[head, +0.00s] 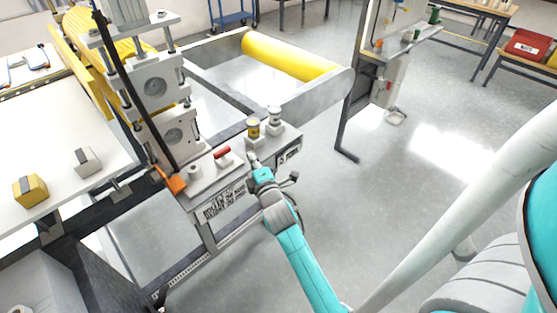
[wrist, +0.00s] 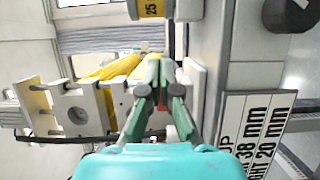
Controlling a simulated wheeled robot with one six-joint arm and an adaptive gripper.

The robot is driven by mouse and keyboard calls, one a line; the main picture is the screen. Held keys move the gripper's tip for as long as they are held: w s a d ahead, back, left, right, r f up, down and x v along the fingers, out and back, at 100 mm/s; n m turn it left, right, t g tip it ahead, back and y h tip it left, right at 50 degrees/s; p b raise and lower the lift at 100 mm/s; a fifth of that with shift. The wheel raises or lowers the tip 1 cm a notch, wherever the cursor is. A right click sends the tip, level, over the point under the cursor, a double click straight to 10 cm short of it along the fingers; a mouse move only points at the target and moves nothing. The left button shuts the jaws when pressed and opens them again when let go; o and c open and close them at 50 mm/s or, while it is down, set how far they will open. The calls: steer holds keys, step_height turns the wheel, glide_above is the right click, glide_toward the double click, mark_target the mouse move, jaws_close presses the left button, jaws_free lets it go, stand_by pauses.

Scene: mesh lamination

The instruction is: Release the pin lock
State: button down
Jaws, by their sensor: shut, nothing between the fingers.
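My gripper (head: 254,160) is at the grey machine bracket (head: 226,191), its fingers beside the yellow-topped knob (head: 253,129). In the wrist view my gripper (wrist: 154,70) has its fingers together, with nothing seen between them. A grey-topped knob (head: 274,114) stands behind the yellow one. A red-handled part (head: 222,153) sits on the bracket to the left of the gripper. Which of these is the pin lock I cannot tell. I cannot tell whether the fingers touch anything.
A roller frame with a yellow roller (head: 290,56) lies behind the bracket. An upright press column (head: 158,85) and an orange block (head: 174,184) stand to the left. A white table (head: 75,150) holds a yellow block (head: 30,190). Open floor (head: 440,130) lies to the right.

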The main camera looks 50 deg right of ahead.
steer(key=s+d, duration=0.4)
steer(key=s, duration=0.2)
steer(key=shift+s+d, duration=0.15)
steer(key=shift+d, duration=0.1)
stand_by(0.7)
